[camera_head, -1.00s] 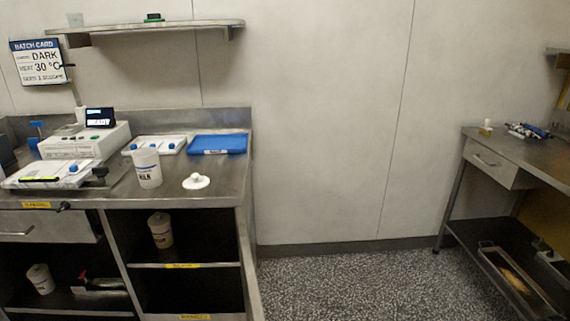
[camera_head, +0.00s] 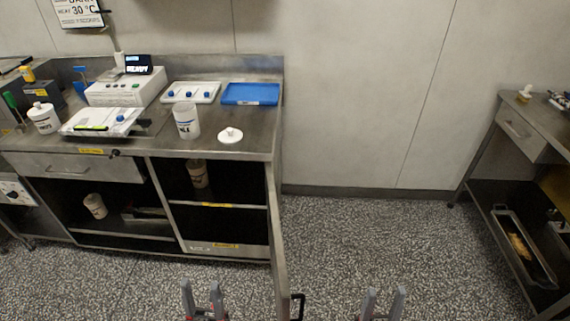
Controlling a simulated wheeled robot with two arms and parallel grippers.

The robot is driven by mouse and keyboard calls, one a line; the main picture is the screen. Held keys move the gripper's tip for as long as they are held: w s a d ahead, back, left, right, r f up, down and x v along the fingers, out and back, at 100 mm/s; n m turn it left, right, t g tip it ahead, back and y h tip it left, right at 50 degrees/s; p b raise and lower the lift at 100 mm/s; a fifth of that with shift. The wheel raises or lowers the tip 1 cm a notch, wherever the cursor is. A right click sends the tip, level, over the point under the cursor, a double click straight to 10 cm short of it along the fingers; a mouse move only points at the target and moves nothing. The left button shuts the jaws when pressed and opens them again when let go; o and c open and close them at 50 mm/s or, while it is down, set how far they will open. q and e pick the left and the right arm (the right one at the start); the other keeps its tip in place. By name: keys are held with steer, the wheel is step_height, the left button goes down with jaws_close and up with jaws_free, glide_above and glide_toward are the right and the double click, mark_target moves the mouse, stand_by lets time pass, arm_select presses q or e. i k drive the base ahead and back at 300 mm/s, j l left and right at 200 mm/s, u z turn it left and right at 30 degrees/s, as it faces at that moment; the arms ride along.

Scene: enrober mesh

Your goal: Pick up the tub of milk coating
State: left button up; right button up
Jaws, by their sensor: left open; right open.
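A white tub labelled milk (camera_head: 186,121) stands upright on the steel counter (camera_head: 250,143), and its top looks open. A white lid with a knob (camera_head: 230,135) lies on the counter just right of it. My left gripper (camera_head: 203,292) is open and empty low in the view, over the floor in front of the cabinet. My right gripper (camera_head: 383,296) is open and empty over the floor further right. Both are well apart from the tub. Another white lidded tub (camera_head: 43,117) stands at the counter's left; its label is too small to read.
A white machine with a dark display (camera_head: 124,88), a white tray (camera_head: 190,92) and a blue tray (camera_head: 251,94) sit behind the tub. An open cabinet door (camera_head: 277,235) juts toward me. Tubs stand on the shelves below (camera_head: 95,206). Free floor (camera_head: 370,235) lies to the right.

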mark_target(184, 113)
steer(key=i+l+u, duration=0.15)
steer(key=l+u, duration=0.35)
steer(key=l, duration=0.2)
steer(key=l+u, duration=0.5)
steer(key=l, duration=0.2)
steer(key=k+j, duration=0.1)
steer(key=j, duration=0.15)
steer(key=j+z, duration=0.25)
steer(key=j, duration=0.5)
steer(key=k+j+z, duration=0.25)
steer(key=j, duration=0.5)
steer(key=i+j, duration=0.05)
steer(key=i, duration=0.05)
